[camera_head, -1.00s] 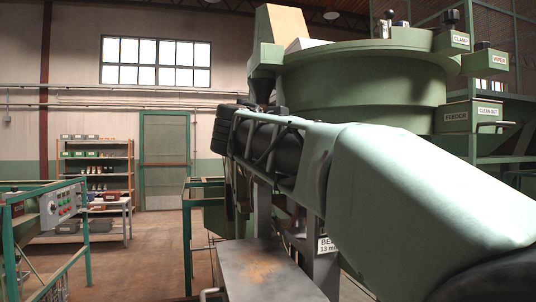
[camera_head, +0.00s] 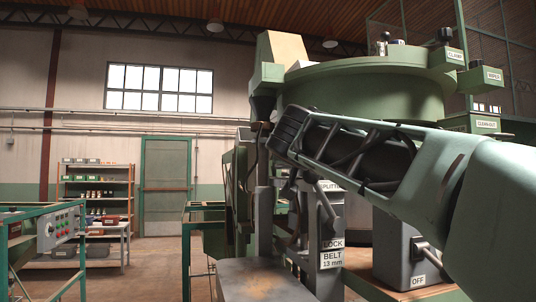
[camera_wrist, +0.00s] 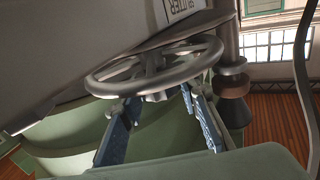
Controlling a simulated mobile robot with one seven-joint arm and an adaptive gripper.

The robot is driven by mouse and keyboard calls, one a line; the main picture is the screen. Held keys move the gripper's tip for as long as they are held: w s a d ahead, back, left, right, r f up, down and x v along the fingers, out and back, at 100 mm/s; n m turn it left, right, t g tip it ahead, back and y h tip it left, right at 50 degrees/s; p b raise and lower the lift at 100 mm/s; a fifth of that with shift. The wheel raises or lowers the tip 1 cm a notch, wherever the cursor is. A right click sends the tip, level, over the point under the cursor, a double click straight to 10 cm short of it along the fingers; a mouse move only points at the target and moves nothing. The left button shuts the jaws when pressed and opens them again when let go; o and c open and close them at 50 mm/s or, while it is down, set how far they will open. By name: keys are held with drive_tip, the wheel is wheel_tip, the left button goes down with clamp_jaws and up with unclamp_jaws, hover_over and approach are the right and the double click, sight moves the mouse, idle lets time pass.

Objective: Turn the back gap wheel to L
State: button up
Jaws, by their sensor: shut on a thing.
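A grey spoked handwheel (camera_wrist: 155,65) fills the middle of the wrist view, close in front of a grey housing. My gripper (camera_wrist: 158,102) reaches up to it with two blue fingers, one on each side of the hub. The fingers are shut on the wheel, and their tips are partly hidden by its rim and spokes. No L mark or pointer for the wheel is readable. I cannot make out the wheel or my fingers in the head view, where my arm covers part of the machine.
The green bowl feeder (camera_head: 360,95) stands behind my arm. A post with LOCK and BELT 13 mm labels (camera_head: 332,252) and a grey box marked OFF (camera_head: 402,245) stand below it.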

drive_tip(key=shift+f, duration=0.15)
drive_tip(key=o, duration=1.2)
drive_tip(key=shift+s, duration=0.1)
drive_tip(key=v, duration=1.2)
